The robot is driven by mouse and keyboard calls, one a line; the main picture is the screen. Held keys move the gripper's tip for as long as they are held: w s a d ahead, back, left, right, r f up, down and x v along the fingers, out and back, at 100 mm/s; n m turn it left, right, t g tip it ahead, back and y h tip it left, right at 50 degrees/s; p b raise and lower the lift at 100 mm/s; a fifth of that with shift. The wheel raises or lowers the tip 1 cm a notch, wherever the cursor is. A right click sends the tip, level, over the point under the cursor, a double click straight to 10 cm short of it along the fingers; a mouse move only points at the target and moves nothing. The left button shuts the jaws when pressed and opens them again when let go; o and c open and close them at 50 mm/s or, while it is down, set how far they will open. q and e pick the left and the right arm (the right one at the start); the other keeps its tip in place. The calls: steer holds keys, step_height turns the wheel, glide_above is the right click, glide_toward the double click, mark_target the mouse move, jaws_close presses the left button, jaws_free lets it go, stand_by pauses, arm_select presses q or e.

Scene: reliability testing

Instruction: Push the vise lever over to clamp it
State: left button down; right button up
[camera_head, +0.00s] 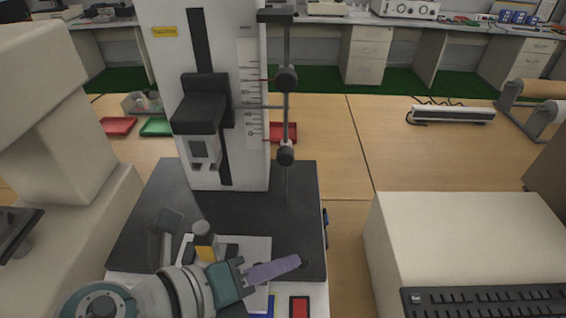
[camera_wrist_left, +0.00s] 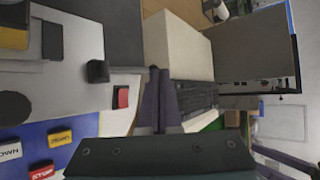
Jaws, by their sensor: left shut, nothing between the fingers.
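The test stand has a black base (camera_head: 290,215) and a white column (camera_head: 254,160). On the base, a dark grey handle-like part (camera_head: 165,228) stands at the left, beside a grey cylinder with a yellow band (camera_head: 204,240). I cannot tell for sure which part is the vise lever. In the left wrist view a yellow part (camera_wrist_left: 14,38) and a black knob (camera_wrist_left: 97,71) show at the left. My left gripper (camera_head: 298,262) is shut and empty over the front right of the base, right of these parts. Its purple fingers (camera_wrist_left: 160,70) lie together. My right gripper is not identifiable.
A red button (camera_head: 299,307) sits at the stand's front; it also shows in the left wrist view (camera_wrist_left: 121,97), near several labelled buttons on a blue panel (camera_wrist_left: 80,128). A cream box (camera_head: 470,225) stands right. A cream machine (camera_head: 70,150) stands left.

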arm_select(q)
steer(key=shift+a+f, duration=0.1)
steer(key=shift+a, duration=0.05)
arm_select(e)
steer(key=shift+f, duration=0.15)
arm_select(q)
steer(key=shift+a+f+b, duration=0.3)
steer(key=shift+a+b, duration=0.2)
steer(key=shift+a, duration=0.1)
arm_select(e)
steer(key=shift+f, duration=0.4)
arm_select(q)
steer(key=shift+r, duration=0.1)
arm_select(e)
steer(key=shift+r, duration=0.1)
